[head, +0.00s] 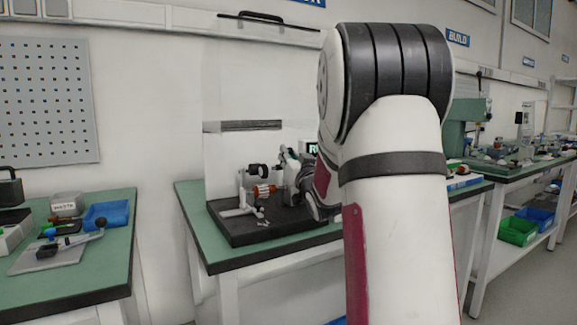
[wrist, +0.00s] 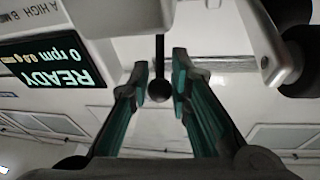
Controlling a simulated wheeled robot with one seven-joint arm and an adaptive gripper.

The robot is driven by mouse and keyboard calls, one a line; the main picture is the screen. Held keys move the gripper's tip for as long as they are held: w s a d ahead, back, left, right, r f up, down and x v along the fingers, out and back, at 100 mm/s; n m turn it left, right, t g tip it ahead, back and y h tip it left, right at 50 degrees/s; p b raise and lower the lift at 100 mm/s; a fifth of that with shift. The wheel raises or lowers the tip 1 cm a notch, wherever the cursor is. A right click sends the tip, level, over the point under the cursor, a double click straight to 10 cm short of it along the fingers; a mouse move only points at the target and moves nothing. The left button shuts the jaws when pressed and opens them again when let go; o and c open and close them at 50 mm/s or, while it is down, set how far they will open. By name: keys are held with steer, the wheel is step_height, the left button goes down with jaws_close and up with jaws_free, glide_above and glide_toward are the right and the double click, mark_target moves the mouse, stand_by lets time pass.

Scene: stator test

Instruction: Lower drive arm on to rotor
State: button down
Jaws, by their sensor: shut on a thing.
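In the head view the rotor (head: 263,190), with a copper-red middle, sits across light supports on a black base (head: 285,236) on the green bench. A dark round part (head: 257,170) is just above it; I cannot tell whether they touch. In the wrist view my gripper (wrist: 160,82) has its two green-padded fingers on either side of a black ball knob (wrist: 159,91) on a dark rod, the drive arm's handle by its look. My gripper is shut on this knob. My arm hides much of the stand's right side in the head view.
A display (wrist: 50,62) reads READY and 0 rpm, upside down in the wrist view. Light housings with dark parts flank the fingers there. A left bench (head: 75,278) holds a blue bin (head: 106,214) and small tools. A gap separates it from the rotor's bench.

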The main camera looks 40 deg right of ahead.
steer(key=shift+b, duration=0.3)
steer(key=c, duration=1.6)
jaws_free()
steer(key=shift+f, duration=0.1)
steer(key=shift+s, duration=0.15)
steer(key=v, duration=1.2)
steer(key=shift+f, duration=0.15)
